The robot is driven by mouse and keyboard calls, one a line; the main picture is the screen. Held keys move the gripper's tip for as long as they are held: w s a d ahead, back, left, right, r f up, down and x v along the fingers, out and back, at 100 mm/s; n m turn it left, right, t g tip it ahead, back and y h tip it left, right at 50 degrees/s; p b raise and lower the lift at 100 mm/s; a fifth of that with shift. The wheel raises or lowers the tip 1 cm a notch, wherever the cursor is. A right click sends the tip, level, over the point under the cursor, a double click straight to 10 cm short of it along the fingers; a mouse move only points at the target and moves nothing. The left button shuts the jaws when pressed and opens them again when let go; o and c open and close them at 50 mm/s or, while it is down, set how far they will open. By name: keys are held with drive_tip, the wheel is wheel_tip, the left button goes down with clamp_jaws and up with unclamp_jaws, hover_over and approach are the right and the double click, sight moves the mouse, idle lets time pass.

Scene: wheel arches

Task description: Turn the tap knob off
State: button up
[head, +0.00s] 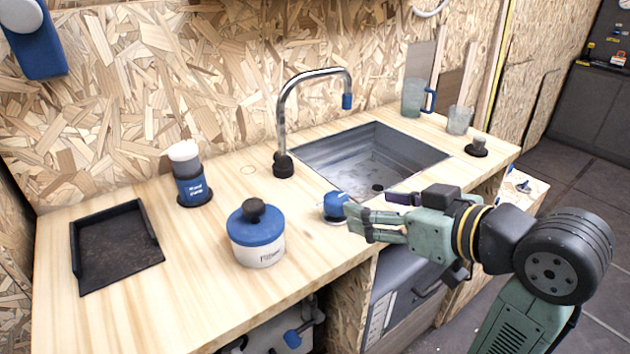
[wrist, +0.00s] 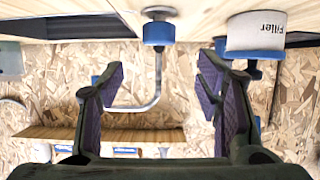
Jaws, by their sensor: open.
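Contact with the knob cannot be made out.
A blue-and-white pot (head: 258,252) stands left of the knob, close to my fingers' side. A blue-and-white bottle (head: 190,180) and a black tray (head: 115,250) are farther left. Glass mugs (head: 413,98) stand behind the sink. The counter's front left is clear.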

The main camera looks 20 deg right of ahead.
sight(338, 198)
drive_tip(key=p+x, duration=0.1)
drive_tip(key=x, duration=0.9)
drive_tip(key=shift+w+f, duration=0.25)
drive_tip(key=shift+w, duration=0.05)
drive_tip(key=c, duration=1.2)
